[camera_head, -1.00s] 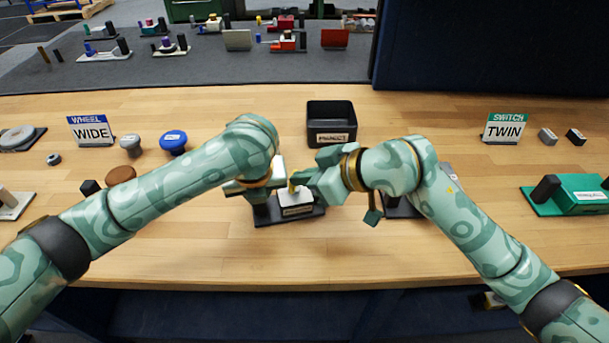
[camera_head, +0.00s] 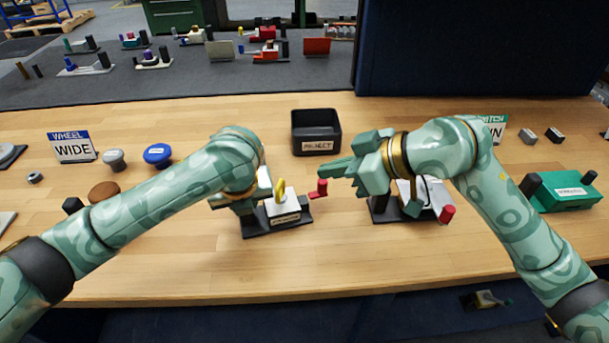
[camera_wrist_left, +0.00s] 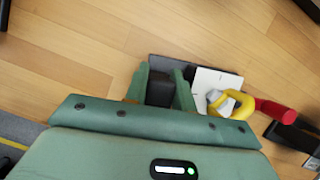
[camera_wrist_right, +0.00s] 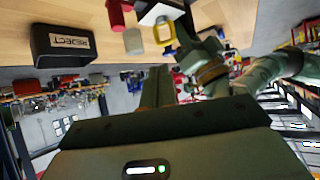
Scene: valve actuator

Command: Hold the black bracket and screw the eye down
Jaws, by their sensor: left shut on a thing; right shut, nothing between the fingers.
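The black bracket (camera_wrist_left: 160,88) is an upright block at the left end of a dark base plate. My left gripper (camera_wrist_left: 161,82) is shut on it; in the head view the left arm largely hides it. Beside it is a white labelled block (camera_head: 283,211) with the yellow eye (camera_head: 281,188) standing upright on top. The eye also shows in the left wrist view (camera_wrist_left: 236,104), where a grey part shows through its ring. My right gripper (camera_head: 325,172) is shut and empty, to the right of the eye and apart from it.
A red upright handle (camera_head: 322,187) stands just below the right fingertips. A second device with a red knob (camera_head: 447,213) is partly under my right arm. A black REJECT bin (camera_head: 316,132) stands behind. The front table strip is clear.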

